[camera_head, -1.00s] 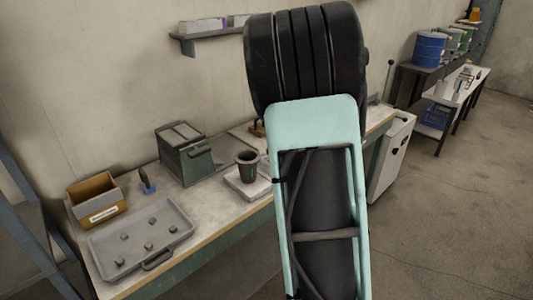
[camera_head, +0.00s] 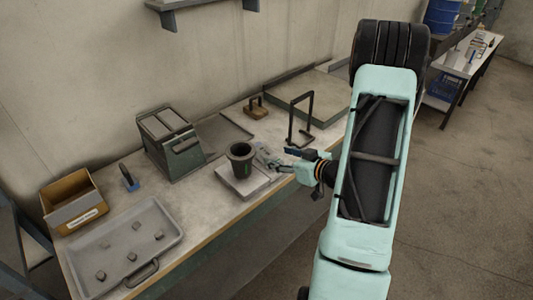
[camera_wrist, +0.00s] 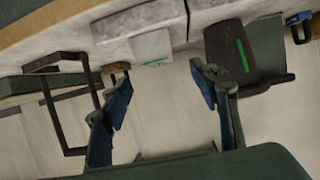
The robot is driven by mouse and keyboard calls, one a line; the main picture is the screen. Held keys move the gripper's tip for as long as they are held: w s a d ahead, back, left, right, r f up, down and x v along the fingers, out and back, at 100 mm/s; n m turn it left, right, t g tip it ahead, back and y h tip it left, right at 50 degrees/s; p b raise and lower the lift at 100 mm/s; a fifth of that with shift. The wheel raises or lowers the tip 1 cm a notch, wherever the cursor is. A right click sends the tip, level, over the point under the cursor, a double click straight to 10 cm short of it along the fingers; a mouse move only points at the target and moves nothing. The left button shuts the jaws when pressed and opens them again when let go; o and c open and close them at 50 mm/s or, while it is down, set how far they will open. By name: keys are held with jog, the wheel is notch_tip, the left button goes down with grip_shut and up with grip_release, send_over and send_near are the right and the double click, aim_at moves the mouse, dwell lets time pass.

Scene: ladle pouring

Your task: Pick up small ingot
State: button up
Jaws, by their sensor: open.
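Several small grey ingot-like pieces, one of them a small ingot (camera_head: 132,257), lie apart in a shallow grey tray (camera_head: 170,217) at the front left of the bench in the head view. Which one is meant I cannot tell. My gripper (camera_head: 268,157) is over the bench, right of the dark cup, well away from the tray. In the wrist view my gripper (camera_wrist: 162,92) has its two blue-tipped fingers spread apart with nothing between them. The tray and the pieces cannot be made out in the wrist view.
A dark cup (camera_head: 240,158) stands on a pale block (camera_head: 236,185). A black frame (camera_head: 292,125) stands upright at the right. Bare bench lies between the tray and block.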

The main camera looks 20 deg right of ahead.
aim_at(267, 153)
jog(key=shift+p+x, duration=0.65)
jog(key=shift+x, duration=3.35)
grip_shut()
